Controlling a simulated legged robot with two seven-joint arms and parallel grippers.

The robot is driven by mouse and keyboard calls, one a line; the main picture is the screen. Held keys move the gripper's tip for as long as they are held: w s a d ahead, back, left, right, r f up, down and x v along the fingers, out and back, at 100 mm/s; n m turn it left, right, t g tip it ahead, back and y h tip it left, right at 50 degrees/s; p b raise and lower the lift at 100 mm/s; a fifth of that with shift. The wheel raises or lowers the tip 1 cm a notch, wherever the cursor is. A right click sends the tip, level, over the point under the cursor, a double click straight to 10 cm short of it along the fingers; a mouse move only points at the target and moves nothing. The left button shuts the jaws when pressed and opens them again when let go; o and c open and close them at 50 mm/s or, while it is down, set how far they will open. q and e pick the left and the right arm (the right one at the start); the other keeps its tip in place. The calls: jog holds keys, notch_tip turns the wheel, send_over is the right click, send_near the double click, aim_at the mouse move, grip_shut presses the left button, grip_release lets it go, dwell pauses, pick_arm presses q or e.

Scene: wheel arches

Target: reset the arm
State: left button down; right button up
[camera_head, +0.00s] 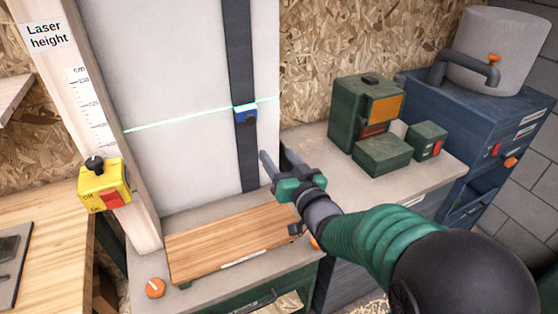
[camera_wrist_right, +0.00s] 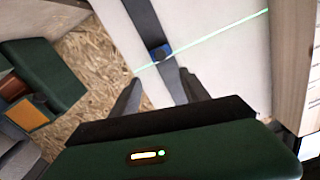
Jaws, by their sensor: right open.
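My right gripper (camera_head: 275,163) is open and empty in the head view. It is in front of the pale panel's right edge, below and to the right of a blue slider block (camera_head: 245,114) on a dark vertical rail (camera_head: 238,60). In the right wrist view the two fingers (camera_wrist_right: 160,92) are spread apart, and the blue block (camera_wrist_right: 160,52) shows beyond them, apart from the fingers. A green laser line (camera_head: 185,120) crosses the panel at the block's height. My left gripper is not in view.
A wooden board (camera_head: 230,240) lies on the bench below. Green machine boxes (camera_head: 365,110) stand on the right counter, beside a blue cabinet (camera_head: 470,120). An orange knob (camera_head: 155,288) is at the bench front.

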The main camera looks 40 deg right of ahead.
jog(key=s+a+f+n+g+y+p, duration=0.2)
jog(key=a+f+g+p, duration=0.5)
jog(key=a+f, duration=0.1)
jog(key=s+a+f+n+g+y+p, duration=0.1)
jog(key=s+a+f+g, duration=0.2)
jog(key=s, duration=0.3)
jog(key=s+a+f+n+g+y+p, duration=0.1)
jog(key=s+a+f+n+g+p, duration=0.1)
jog(key=s+a+f+g, duration=0.2)
jog(key=s+a, duration=0.2)
jog(key=shift+s+a+g, duration=0.3)
jog(key=shift+g, duration=0.1)
jog(key=shift+r, duration=0.1)
dwell(1.5)
